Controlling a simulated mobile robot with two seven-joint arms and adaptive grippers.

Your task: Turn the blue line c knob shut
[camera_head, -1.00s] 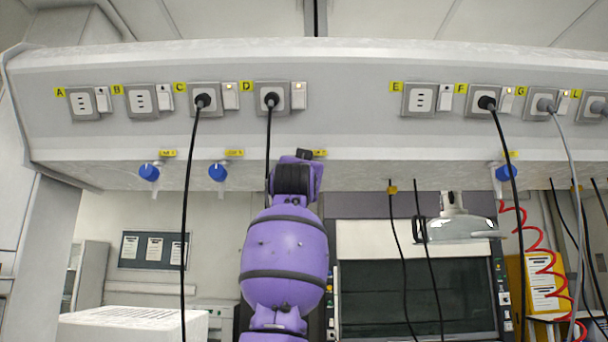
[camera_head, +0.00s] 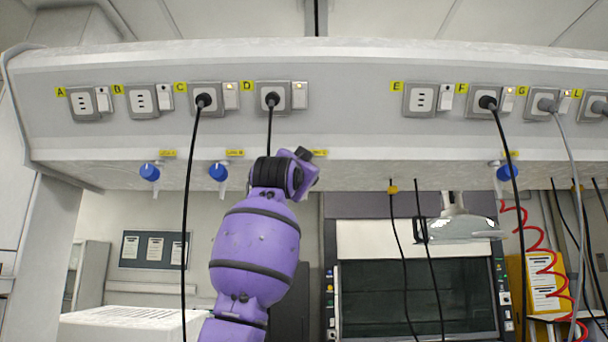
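The blue line c knob is hidden behind my purple arm. The small yellow label (camera_head: 320,154) under the panel edge, beside the wrist, seems to be its tag, but the text is too small to read surely. My other arm and gripper are out of view.
Similar blue knobs hang at the left (camera_head: 149,172), beside the arm (camera_head: 218,172) and at the right (camera_head: 506,172). Black cables (camera_head: 187,220) hang from the socket panel (camera_head: 340,110). A lamp (camera_head: 455,228) and a red coiled hose (camera_head: 540,262) are on the right.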

